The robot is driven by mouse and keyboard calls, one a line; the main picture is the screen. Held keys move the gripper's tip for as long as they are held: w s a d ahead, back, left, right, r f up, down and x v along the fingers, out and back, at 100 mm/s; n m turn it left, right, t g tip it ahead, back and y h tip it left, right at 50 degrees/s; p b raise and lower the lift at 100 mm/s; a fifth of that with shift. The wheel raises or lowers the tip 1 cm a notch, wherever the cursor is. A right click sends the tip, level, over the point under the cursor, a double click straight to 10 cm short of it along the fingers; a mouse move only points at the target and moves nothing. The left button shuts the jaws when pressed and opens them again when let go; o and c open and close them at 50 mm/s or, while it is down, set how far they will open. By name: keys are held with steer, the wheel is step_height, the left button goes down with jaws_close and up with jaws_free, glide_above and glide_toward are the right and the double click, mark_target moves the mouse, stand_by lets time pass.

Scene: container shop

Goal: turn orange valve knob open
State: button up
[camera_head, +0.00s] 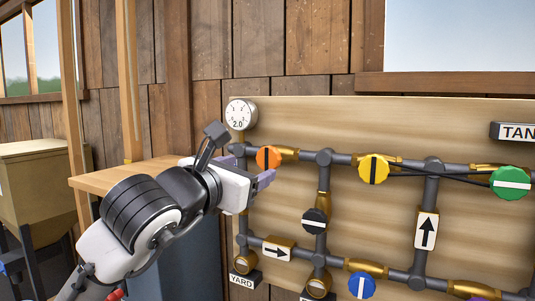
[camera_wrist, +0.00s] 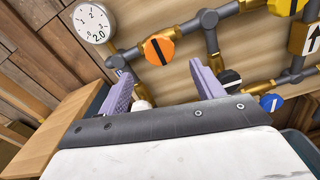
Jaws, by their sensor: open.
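The orange valve knob (camera_head: 268,158) sits on the upper grey pipe at the left of the wooden panel, below the pressure gauge. Its black bar stands about upright in the head view and tilted in the wrist view (camera_wrist: 159,49). My gripper (camera_head: 262,181) is open just below and left of the knob in the head view. In the wrist view the two purple fingers (camera_wrist: 163,82) are spread, and the knob shows beyond and between their tips. The fingers appear apart from the knob, with nothing between them.
A yellow knob (camera_head: 373,169), green knob (camera_head: 510,183), black knob (camera_head: 314,221) and blue knob (camera_head: 362,286) sit on the pipes. The gauge (camera_head: 241,113) is above the orange knob. A wooden tabletop (camera_head: 110,179) lies left, behind my arm.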

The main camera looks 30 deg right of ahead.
mark_target(267, 161)
steer(key=p+x, duration=0.2)
steer(key=x, duration=0.7)
steer(key=shift+p, duration=0.35)
steer(key=c, duration=1)
